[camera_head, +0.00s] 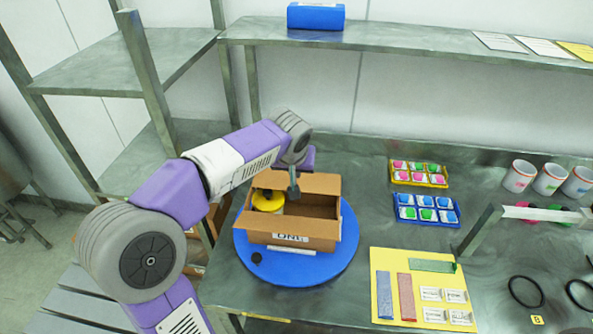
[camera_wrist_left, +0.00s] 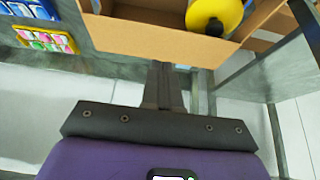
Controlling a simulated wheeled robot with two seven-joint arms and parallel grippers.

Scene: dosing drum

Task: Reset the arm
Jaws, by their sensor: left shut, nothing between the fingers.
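My left arm comes in from the left in the head view, and its gripper (camera_head: 293,191) is over the back part of the open cardboard box (camera_head: 318,229). In the left wrist view the gripper (camera_wrist_left: 165,70) is shut and empty, with its fingers together close to the box wall (camera_wrist_left: 150,40). Whether the fingers touch the box I cannot tell. A yellow round thing (camera_head: 267,201) with a dark knob lies in the left part of the box; it also shows in the left wrist view (camera_wrist_left: 215,14). My right gripper is not in view.
The box stands on a blue round turntable (camera_head: 305,273) on the metal table. To the right are a yellow tray (camera_head: 420,183), a blue tray (camera_head: 426,220), a yellow board (camera_head: 385,258) and white cups (camera_head: 519,175). A metal shelf (camera_head: 400,38) runs above the back.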

